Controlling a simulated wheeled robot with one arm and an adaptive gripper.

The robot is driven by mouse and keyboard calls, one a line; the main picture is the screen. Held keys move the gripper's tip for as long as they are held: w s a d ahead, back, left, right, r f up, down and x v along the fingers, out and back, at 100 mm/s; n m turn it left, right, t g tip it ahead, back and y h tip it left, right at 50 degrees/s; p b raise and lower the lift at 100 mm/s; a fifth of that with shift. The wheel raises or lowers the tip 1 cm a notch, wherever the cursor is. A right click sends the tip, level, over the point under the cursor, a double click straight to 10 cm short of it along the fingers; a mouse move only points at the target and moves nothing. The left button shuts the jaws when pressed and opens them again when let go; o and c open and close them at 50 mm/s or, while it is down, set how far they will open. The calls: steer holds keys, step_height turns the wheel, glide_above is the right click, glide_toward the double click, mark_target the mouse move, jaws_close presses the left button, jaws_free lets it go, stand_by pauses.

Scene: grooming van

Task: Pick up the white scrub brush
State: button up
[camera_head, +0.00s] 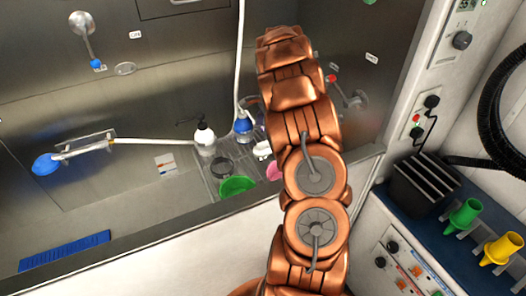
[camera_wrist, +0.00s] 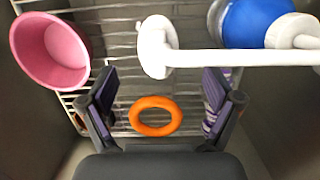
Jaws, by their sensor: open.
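A white item with a rounded end and a long straight handle, which looks like the white scrub brush (camera_wrist: 210,57), lies across the upper right of the wrist view, beyond my fingertips. In the head view a small white shape (camera_head: 262,149), probably the same item, shows beside my arm, partly hidden. My gripper (camera_wrist: 160,90) is open, with its two dark fingers apart and nothing held between them. The brush is beyond the fingers, not between them. In the head view my arm hides the gripper.
An orange ring (camera_wrist: 155,116) shows between the fingers on or over a wire rack (camera_wrist: 115,22). A pink bowl (camera_wrist: 52,50) is at upper left, a blue rounded item (camera_wrist: 255,20) behind the brush. A pump bottle (camera_head: 204,140) and green bowl (camera_head: 238,186) stand nearby.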

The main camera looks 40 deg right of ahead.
mark_target(266, 142)
steer(key=f+p, duration=0.1)
steer(key=f, duration=0.2)
steer(key=f+p, duration=0.2)
steer(key=f, duration=0.1)
steer(key=shift+s+a+f, duration=0.1)
steer(key=shift+s, duration=0.1)
steer(key=shift+w+f, duration=0.1)
steer(key=shift+f, duration=0.45)
steer(key=shift+a, duration=0.1)
steer(key=c, duration=1.3)
